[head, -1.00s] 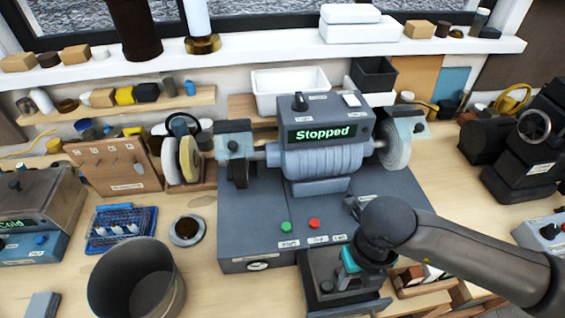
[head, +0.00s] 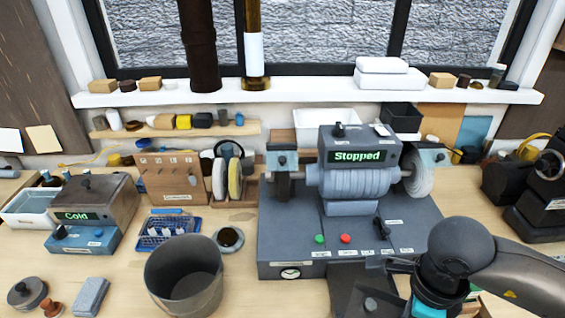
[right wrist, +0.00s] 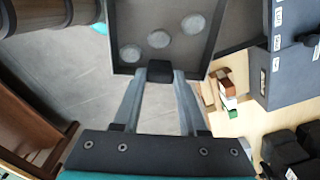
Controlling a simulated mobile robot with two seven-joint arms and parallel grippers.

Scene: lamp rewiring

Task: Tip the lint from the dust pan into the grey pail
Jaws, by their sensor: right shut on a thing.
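My right gripper (right wrist: 160,75) is shut on the handle of the dark grey dust pan (right wrist: 122,45) in the right wrist view. Several round, flat grey pieces of lint (right wrist: 159,39) lie apart on the pan floor. In the head view the pan (head: 350,285) is at the front of the grinder, partly cut off by the lower edge. My right arm hides the gripper's fingers there. The grey pail (head: 185,275) stands upright and open on the bench, left of the pan and apart from it. My left gripper is not in view.
The bench grinder (head: 290,240), display reading "Stopped", stands behind the pan. A small dish (head: 229,239) and a blue wire basket (head: 160,232) are behind the pail. A grey block (head: 90,297) lies to its left. Wooden blocks (right wrist: 226,88) lie right of the pan.

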